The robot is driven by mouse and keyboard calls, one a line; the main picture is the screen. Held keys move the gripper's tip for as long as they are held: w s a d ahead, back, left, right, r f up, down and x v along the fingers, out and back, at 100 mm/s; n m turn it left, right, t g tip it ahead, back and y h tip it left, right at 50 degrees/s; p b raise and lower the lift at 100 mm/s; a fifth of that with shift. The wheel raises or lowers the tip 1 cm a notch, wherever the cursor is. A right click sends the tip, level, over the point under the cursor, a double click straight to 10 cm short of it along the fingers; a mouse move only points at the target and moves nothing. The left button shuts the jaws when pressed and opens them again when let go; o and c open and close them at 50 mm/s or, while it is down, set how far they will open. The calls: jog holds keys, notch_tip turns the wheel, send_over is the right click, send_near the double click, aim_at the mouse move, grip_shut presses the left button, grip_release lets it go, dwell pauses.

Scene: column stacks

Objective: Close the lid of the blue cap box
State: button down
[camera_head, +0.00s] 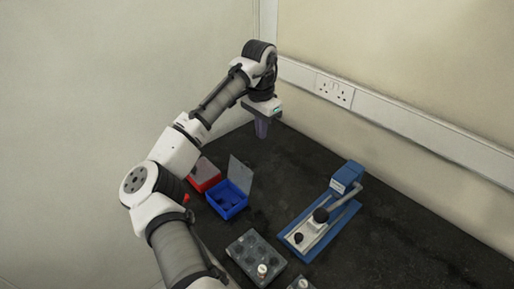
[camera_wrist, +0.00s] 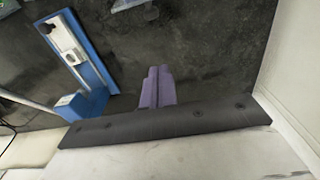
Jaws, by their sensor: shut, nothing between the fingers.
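The blue cap box (camera_head: 226,200) stands on the dark bench left of centre in the head view. Its clear grey lid (camera_head: 240,174) is raised, standing up and leaning back from the box's far right edge. A few small dark items lie inside the box. My gripper (camera_head: 262,129) is above the bench, behind and to the right of the raised lid, apart from it. Its purple fingers are shut together with nothing between them, and they also show in the wrist view (camera_wrist: 157,88). The blue box cannot be made out in the wrist view.
A red box (camera_head: 204,175) stands beside the blue box, partly hidden by my arm. A blue press tool (camera_head: 320,225) is to the right, also in the wrist view (camera_wrist: 80,55). Walls (camera_head: 400,60) bound the bench behind.

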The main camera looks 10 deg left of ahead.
aim_at(243, 174)
jog(key=s+a+f+p, duration=0.2)
jog(key=s+f+p, duration=0.1)
jog(key=f, duration=0.5)
jog(key=shift+f+p, duration=0.35)
jog(key=shift+p, duration=0.5)
jog(key=shift+s+b, duration=0.1)
jog(key=shift+b, duration=0.2)
jog(key=shift+s+a+r+t+h, duration=0.15)
jog(key=shift+t+h, duration=0.15)
jog(key=shift+t, duration=0.2)
jog(key=shift+b, duration=0.4)
